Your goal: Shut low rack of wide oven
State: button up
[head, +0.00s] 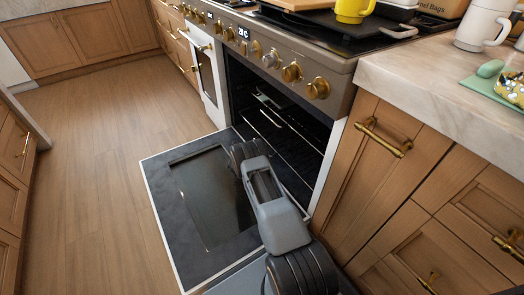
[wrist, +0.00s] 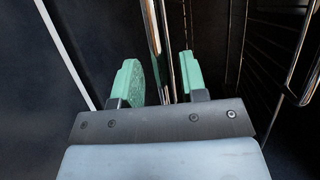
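The wide oven (head: 275,85) stands with its door (head: 165,225) folded down flat in front of it. Dark wire racks (head: 290,148) show inside the cavity; I cannot clearly tell which level is the low one or how far it sticks out. My arm reaches over the open door to the oven mouth, and its fingertips are hidden in the head view. In the wrist view my gripper (wrist: 162,82) has its two green fingers apart, with thin metal rails (wrist: 168,45) running between or just beyond them. I cannot tell whether they touch. Rack wires (wrist: 304,75) show at right.
A brass-handled cabinet (head: 385,165) and marble counter (head: 430,85) stand close on the right. A yellow mug (head: 352,9) and a dark pan (head: 335,28) are on the stovetop. A narrower closed oven door (head: 207,75) is to the left. The wooden floor (head: 95,140) at left is clear.

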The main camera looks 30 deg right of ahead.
jog(key=shift+w+d+f, duration=0.1)
jog(key=shift+w+d, duration=0.2)
jog(key=shift+d, duration=0.35)
grip_shut()
